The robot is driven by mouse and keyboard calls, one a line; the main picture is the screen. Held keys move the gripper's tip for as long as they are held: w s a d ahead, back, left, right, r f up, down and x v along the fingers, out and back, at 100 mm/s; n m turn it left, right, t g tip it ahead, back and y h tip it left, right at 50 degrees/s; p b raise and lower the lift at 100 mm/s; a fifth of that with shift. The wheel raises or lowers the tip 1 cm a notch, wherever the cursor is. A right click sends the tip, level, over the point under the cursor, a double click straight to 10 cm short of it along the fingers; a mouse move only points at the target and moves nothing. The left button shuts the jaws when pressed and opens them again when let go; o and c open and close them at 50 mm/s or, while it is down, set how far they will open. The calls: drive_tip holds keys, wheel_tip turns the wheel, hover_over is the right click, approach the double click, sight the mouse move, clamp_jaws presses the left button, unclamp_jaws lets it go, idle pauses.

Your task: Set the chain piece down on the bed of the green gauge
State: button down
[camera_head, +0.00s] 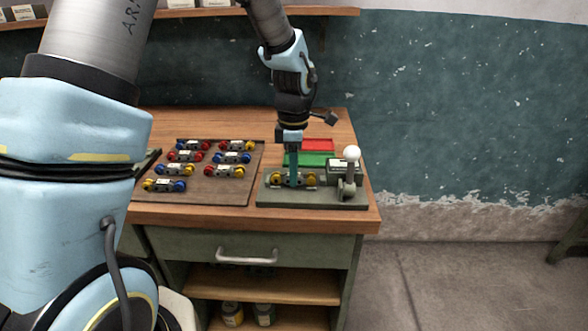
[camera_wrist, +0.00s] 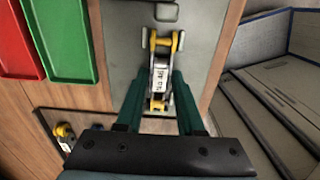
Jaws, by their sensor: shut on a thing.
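The green gauge (camera_head: 330,198) stands at the right front of the workbench, with a white-knobbed lever (camera_head: 351,155) at its right end. My gripper (camera_head: 294,184) points down over the left part of its bed. It is shut on a grey chain piece with yellow ends (camera_head: 309,180). In the wrist view the chain piece (camera_wrist: 158,76) lies between my teal fingers (camera_wrist: 158,105), in line with the gauge plate (camera_wrist: 203,40), its label facing up. The piece is on or just above the bed; I cannot tell whether it touches.
A brown board (camera_head: 222,191) with several chain pieces with red, blue and yellow ends lies to the left. A green tray (camera_head: 318,160) and a red tray (camera_head: 318,145) lie just behind the gauge. The bench's right edge is close to the gauge.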

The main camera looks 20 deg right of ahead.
drive_tip(key=shift+c, duration=2.2)
unclamp_jaws()
wheel_tip(320, 180, up, 11)
drive_tip(key=b, duration=0.2)
drive_tip(key=s+a+f+m, duration=0.1)
drive_tip(key=a+m, duration=0.3)
drive_tip(key=a, duration=0.6)
drive_tip(key=s+a+f+m+t, duration=0.1)
drive_tip(key=a+f+m, duration=0.3)
drive_tip(key=a, duration=0.6)
drive_tip(key=s+a+f+m, duration=0.2)
drive_tip(key=a+m, duration=0.4)
drive_tip(key=a, duration=0.4)
drive_tip(key=shift+f+t, duration=0.3)
drive_tip(key=shift+f, duration=0.1)
